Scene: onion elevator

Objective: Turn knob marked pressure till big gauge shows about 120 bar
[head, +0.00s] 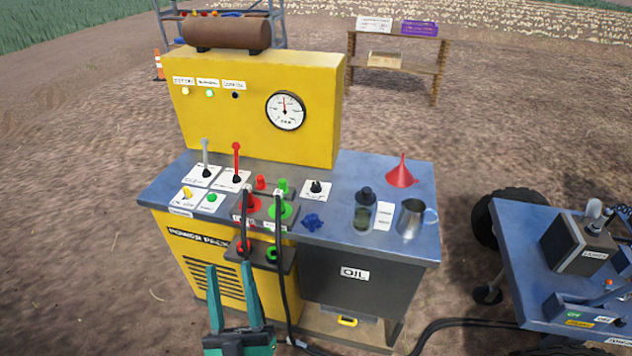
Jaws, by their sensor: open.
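The big round gauge (285,110) is on the yellow upright panel of the power pack; its needle points roughly straight up and its numbers are too small to read. A black knob (316,187) stands on a white plate on the blue top, below and right of the gauge. A blue star-shaped knob (313,221) is nearer the front edge. I cannot read which is marked pressure. My gripper (229,267) is open and empty, with teal fingers pointing up, in front of the cabinet's vented front, left of and below both knobs. It touches neither knob.
Grey (205,157) and red (236,162) levers stand left of the knobs. Black hoses (279,240) rise in front. A dark bottle (364,208), metal jug (411,217) and red funnel (402,172) stand right. A blue cart (530,268) is at far right.

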